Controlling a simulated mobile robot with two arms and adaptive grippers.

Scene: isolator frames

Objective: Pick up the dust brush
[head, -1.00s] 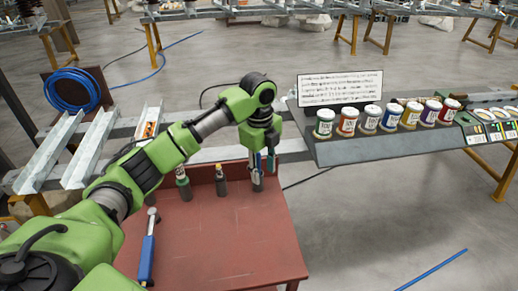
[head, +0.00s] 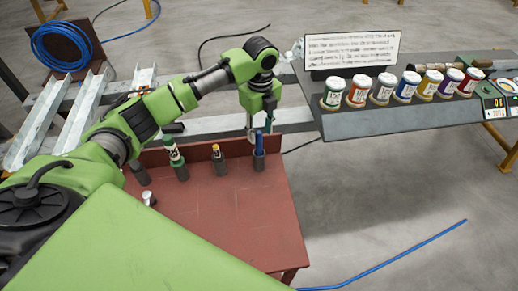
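I cannot clearly make out a dust brush. My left gripper (head: 260,122) points down over the back edge of the red table (head: 235,225). It is just above a dark holder (head: 259,163) with a slim blue item (head: 259,143) standing in it. The fingertips are small, and I cannot tell whether they touch the item or how far apart they are. A brown, brush-like object (head: 432,67) lies behind the jars on the grey shelf, partly hidden. My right gripper is out of view.
Other holders on the table carry a green-and-white item (head: 174,153) and a small yellow-topped item (head: 216,150). Several labelled jars (head: 357,91) and a text sign (head: 352,49) stand on the grey shelf (head: 400,122). A blue hose (head: 400,262) lies on the floor.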

